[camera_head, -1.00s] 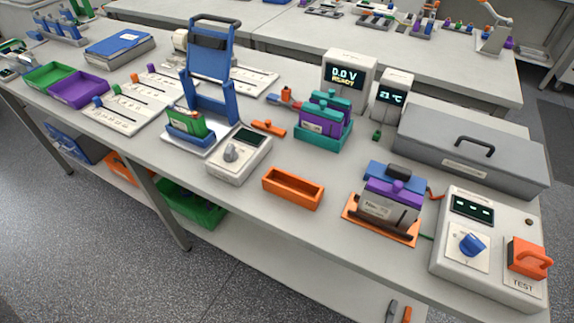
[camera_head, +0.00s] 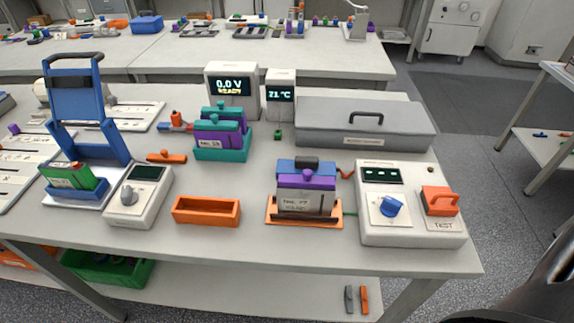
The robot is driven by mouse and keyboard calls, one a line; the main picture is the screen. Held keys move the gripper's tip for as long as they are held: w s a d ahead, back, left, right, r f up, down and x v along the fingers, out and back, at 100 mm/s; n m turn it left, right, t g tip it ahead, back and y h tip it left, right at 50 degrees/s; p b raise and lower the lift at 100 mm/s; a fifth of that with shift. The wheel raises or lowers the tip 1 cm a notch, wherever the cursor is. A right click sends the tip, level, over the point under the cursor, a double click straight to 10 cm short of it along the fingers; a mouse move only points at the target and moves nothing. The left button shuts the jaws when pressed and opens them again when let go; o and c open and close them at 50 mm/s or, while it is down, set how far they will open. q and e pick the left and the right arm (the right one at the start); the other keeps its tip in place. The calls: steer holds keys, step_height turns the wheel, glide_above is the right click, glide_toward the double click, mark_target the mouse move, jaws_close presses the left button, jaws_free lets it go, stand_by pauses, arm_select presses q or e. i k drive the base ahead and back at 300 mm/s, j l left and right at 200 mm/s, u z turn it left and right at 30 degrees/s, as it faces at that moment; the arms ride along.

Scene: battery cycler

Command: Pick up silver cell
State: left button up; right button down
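A silver-grey cell with a purple top and knob (camera_head: 304,203) stands upright on an orange base plate (camera_head: 272,212) in the head view, right of the middle. Its front label seems to read "No. 17". A blue block with a dark top (camera_head: 297,165) is right behind it, and a black bar crosses its lower front. Neither gripper shows in the head view. A dark curved shape at the lower right edge looks like part of my own arm.
A control box (camera_head: 405,232) with a blue dial and orange TEST switch stands right of the cell. An empty orange tray (camera_head: 206,212) is to its left. Teal-and-purple cells (camera_head: 222,135) and a grey lidded case (camera_head: 360,128) stand behind. The bench front between tray and base is clear.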

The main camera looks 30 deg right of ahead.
mark_target(292, 200)
steer(key=j+z, duration=0.1)
steer(key=z, duration=0.25)
steer(key=i+j+z, duration=0.15)
steer(key=z, duration=0.25)
steer(key=j+z, duration=0.2)
steer(key=z, duration=0.15)
